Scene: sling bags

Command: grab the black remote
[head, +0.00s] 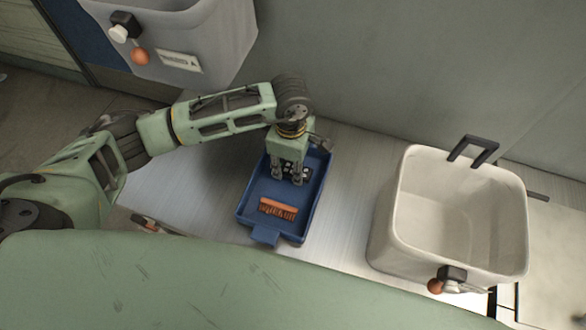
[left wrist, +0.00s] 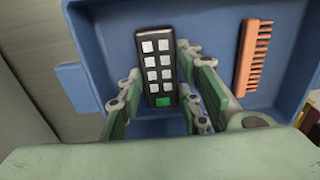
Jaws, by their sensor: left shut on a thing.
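The black remote (left wrist: 160,68) lies in a blue tray, with pale square buttons and one green button showing in the left wrist view. In the head view only a bit of the remote (head: 305,173) shows beside my gripper. My left gripper (head: 287,182) reaches straight down into the tray. In the left wrist view its fingers (left wrist: 158,108) stand on both sides of the remote's lower part, shut on it. The remote looks to be at the tray floor; I cannot tell if it is lifted. My right gripper is not in view.
The blue tray (head: 258,214) rests on a light counter (head: 345,215). An orange comb (head: 278,209) lies in the tray, apart from the remote. A white open bin (head: 385,232) stands to the right. A grey bin (head: 215,35) is at the upper left. A wall runs behind the counter.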

